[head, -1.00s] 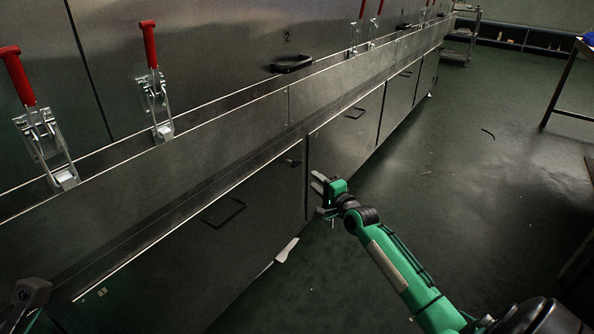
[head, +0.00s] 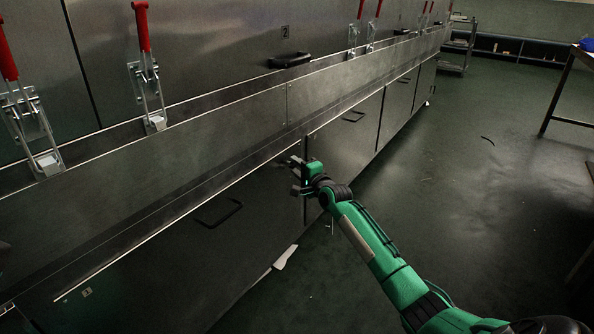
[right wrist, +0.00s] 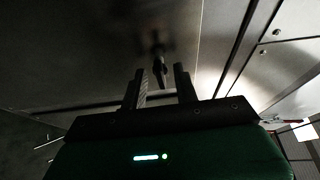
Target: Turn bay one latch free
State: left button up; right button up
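The bay one door (head: 165,240) is a steel lower panel with a small "1" label (head: 87,292) and a black bar handle (head: 218,213). Its latch (right wrist: 160,67) is a small dark turn piece on the panel, seen in the right wrist view just ahead of and between my fingertips. In the head view my gripper hides the latch. My right gripper (head: 295,175) is open at the door's upper right corner, its fingers on either side of the latch's line; I cannot tell whether they touch it. My left gripper is not in view.
Red-handled toggle clamps (head: 148,85) stand along the ledge above. The neighbouring door (head: 345,140) has its own handle. A pale flap (head: 285,257) sticks out low by the floor. The green floor (head: 450,200) to the right is mostly clear; a table stands far right.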

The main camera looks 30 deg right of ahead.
jog(key=shift+c, duration=0.4)
grip_shut()
